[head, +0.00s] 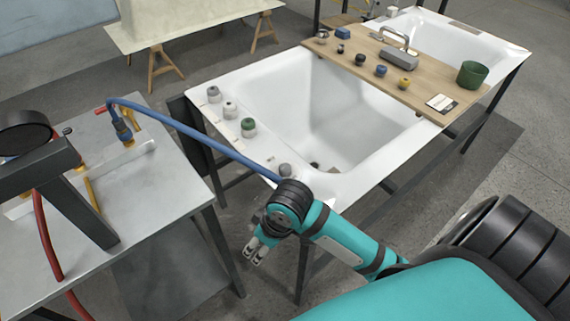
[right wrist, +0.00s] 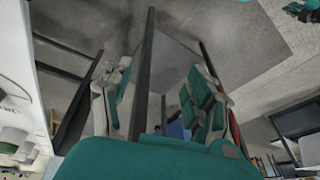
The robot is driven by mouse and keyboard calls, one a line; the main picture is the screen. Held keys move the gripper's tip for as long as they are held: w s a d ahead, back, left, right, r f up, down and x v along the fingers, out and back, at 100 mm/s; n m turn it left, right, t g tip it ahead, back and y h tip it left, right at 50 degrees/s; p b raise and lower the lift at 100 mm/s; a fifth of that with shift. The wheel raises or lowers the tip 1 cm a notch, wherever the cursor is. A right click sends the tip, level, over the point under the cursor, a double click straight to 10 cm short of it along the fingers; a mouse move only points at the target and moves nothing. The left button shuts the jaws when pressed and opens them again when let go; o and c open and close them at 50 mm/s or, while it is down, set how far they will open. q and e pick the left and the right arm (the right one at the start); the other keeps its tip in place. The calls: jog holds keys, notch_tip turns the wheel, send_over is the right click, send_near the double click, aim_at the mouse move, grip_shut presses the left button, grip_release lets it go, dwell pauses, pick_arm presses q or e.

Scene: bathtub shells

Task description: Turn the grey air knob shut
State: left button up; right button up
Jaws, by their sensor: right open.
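A small grey knob (head: 284,170) sits on the near corner of the white tub's rim in the head view, just above my right wrist. Other knobs stand along the same left rim: a green-topped one (head: 248,127) and two pale ones (head: 229,108) farther back. I cannot tell for sure which is the air knob. My right gripper (head: 257,252) is open and empty, pointing down, in front of the tub corner and apart from the knobs. Its two fingers also show spread in the right wrist view (right wrist: 160,105). My left gripper is not in view.
A metal bench (head: 165,205) stands left, with a blue hose (head: 200,133) running toward my right wrist and a red hose (head: 45,235). A wooden board (head: 345,57) across the white tub (head: 265,85) carries several knobs and a green cup (head: 472,74).

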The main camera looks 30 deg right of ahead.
jog(key=w+d+r, duration=0.2)
jog(key=w, duration=0.3)
jog(key=m+g+h, duration=0.2)
jog(key=m+g, duration=0.1)
send_near(285, 167)
notch_tip(285, 167, down, 9)
jog(key=shift+s+f, duration=0.1)
jog(key=shift+f, duration=0.05)
jog(key=c, duration=1.1)
